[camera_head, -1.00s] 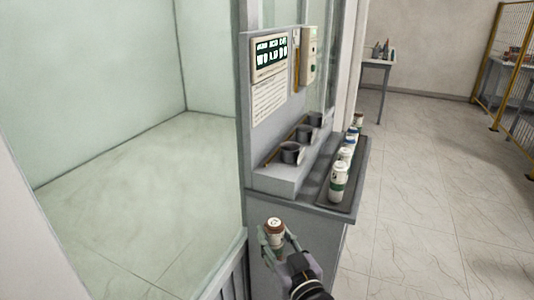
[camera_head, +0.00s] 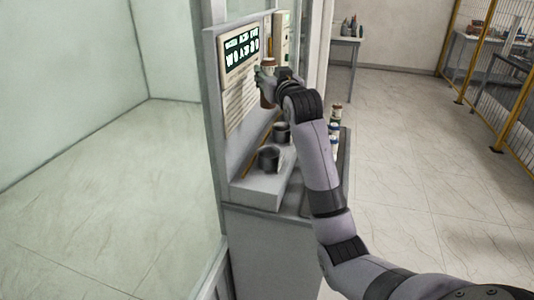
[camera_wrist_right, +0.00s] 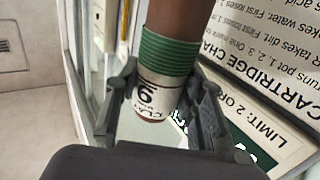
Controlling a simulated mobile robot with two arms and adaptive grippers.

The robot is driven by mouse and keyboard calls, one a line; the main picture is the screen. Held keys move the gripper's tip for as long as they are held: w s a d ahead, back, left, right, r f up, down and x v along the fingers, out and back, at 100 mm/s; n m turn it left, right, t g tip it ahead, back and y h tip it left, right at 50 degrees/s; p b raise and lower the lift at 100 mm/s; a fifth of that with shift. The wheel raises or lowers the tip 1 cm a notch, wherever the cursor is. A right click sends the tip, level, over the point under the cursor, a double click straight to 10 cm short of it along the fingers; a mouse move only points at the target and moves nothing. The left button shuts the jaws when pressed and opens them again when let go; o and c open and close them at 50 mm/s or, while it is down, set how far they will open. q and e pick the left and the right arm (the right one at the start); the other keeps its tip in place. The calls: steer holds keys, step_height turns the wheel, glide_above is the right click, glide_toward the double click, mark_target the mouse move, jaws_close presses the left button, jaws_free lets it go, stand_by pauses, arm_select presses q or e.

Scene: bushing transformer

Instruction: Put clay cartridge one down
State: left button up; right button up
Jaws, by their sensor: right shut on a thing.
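My right gripper (camera_head: 268,78) is shut on a cartridge (camera_head: 267,98), raised in front of the wall panel. In the right wrist view the cartridge (camera_wrist_right: 163,80) shows a green band and a white label, partly readable as "CLA". The gripper's fingers (camera_wrist_right: 160,105) press on both sides of it. The cartridge is clear of the counter. Two dark cups, a nearer one (camera_head: 269,158) and a farther one (camera_head: 281,132), show on the grey step below it. My left gripper is not in view.
White-labelled cartridges (camera_head: 335,128) stand on the counter's right side, partly behind my right arm. A sign panel (camera_head: 241,52) is close behind the held cartridge. A glass-walled booth is at left. Open tiled floor (camera_head: 410,160) lies to the right.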

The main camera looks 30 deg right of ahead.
step_height(320, 180, down, 19)
steer(key=shift+s+f+p, duration=0.1)
steer(key=shift+f+p, duration=0.05)
steer(key=shift+p, duration=0.9)
steer(key=shift+f, duration=0.1)
steer(key=o, duration=1.3)
